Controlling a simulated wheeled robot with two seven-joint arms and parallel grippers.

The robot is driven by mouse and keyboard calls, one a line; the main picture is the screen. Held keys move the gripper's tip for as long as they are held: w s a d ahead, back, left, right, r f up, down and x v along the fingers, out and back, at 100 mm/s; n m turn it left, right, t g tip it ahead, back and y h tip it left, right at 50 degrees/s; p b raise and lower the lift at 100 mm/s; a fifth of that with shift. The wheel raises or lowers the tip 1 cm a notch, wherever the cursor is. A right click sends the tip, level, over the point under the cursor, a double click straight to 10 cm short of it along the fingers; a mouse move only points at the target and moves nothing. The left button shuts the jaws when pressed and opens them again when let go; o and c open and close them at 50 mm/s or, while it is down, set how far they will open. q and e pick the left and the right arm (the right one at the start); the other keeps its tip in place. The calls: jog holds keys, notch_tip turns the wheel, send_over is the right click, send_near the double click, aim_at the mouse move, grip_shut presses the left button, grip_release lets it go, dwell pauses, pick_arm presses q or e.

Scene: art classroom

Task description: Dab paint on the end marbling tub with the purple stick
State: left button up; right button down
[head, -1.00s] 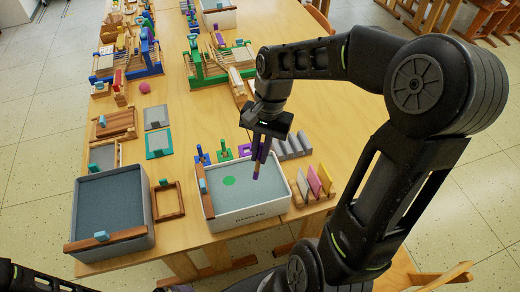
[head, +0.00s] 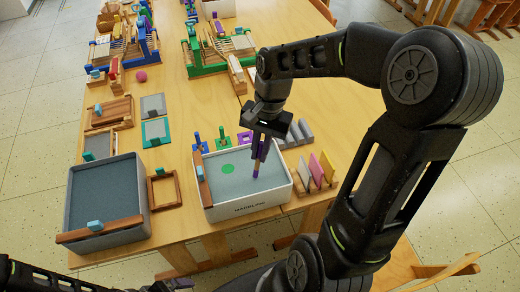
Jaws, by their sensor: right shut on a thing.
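The end marbling tub (head: 246,209) is a white tub of grey-blue liquid at the table's near edge, with a wooden bar along its left side. A round green paint spot (head: 227,169) lies on the liquid. My right gripper (head: 262,148) is above the tub's right half, shut on the purple stick (head: 256,169). The stick points down, its tip low over the liquid, right of the green spot. I cannot tell whether the tip touches the liquid. The gripper hides the stick's upper part. No left gripper shows; only part of that arm is at the lower left.
A second, grey tub (head: 105,205) stands to the left, with a wooden frame (head: 164,188) between the tubs. Blue, green and purple stick stands (head: 222,142) are behind the end tub. A rack of coloured cards (head: 316,172) is to its right. Looms fill the far table.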

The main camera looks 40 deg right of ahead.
jog(key=shift+f, duration=0.35)
dwell(0.6)
notch_tip(320, 180, up, 10)
jog(key=p, duration=0.7)
jog(key=shift+p, duration=0.35)
dwell(0.3)
